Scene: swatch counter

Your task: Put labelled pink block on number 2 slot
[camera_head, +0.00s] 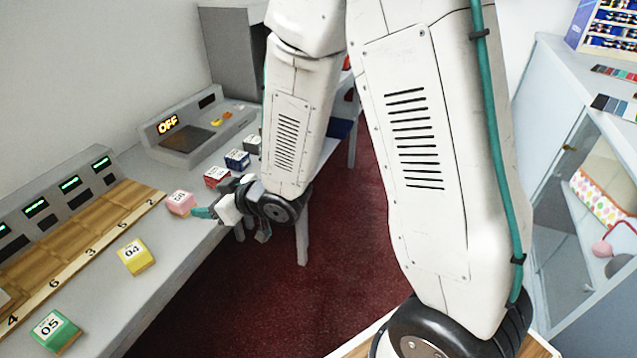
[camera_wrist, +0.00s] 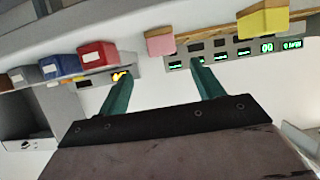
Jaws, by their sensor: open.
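The labelled pink block (camera_head: 181,202) sits on the grey counter just right of the far end of the wooden slot tray (camera_head: 75,238). It also shows in the wrist view (camera_wrist: 160,42), ahead of my fingertips and roughly between them. My gripper (camera_head: 206,212) is at the counter's front edge, close to the block. Its teal fingers are spread and empty in the wrist view (camera_wrist: 160,72). I cannot tell whether a finger touches the block. The number 2 slot (camera_head: 137,193) is the tray's far end slot and looks empty.
A yellow block (camera_head: 135,257) and a green block (camera_head: 55,332) lie in front of the tray. Red (camera_head: 215,177), blue (camera_head: 237,160) and grey (camera_head: 253,145) blocks stand beyond the pink one. A console reading OFF (camera_head: 185,135) stands behind them.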

